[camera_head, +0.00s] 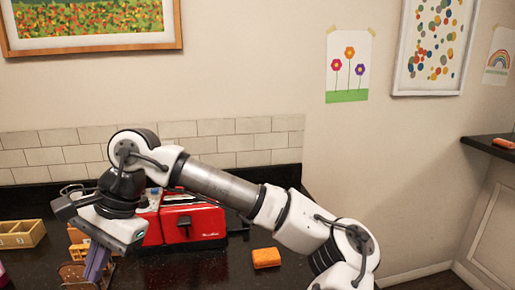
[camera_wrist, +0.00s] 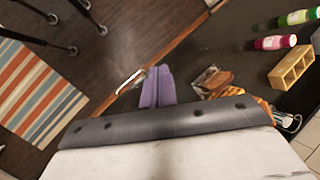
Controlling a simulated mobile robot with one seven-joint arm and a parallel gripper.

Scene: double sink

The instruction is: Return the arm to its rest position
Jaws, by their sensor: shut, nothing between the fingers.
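My arm stretches across the head view, from the lower right up over the counter and down to the left. My gripper (camera_head: 96,268) hangs at the lower left of the head view, in front of the red toaster. Its purple fingers (camera_wrist: 156,86) also show in the wrist view, together with nothing between them. They point down near the counter's front edge, and I cannot tell their exact height above it.
The dark counter (camera_head: 220,272) holds a red toaster (camera_head: 193,222), an orange sponge (camera_head: 266,257) and a wooden box (camera_head: 22,234). Bottles, one green (camera_wrist: 294,17) and one pink (camera_wrist: 275,42), lie across the wrist view's upper right. A striped rug (camera_wrist: 35,90) covers the floor.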

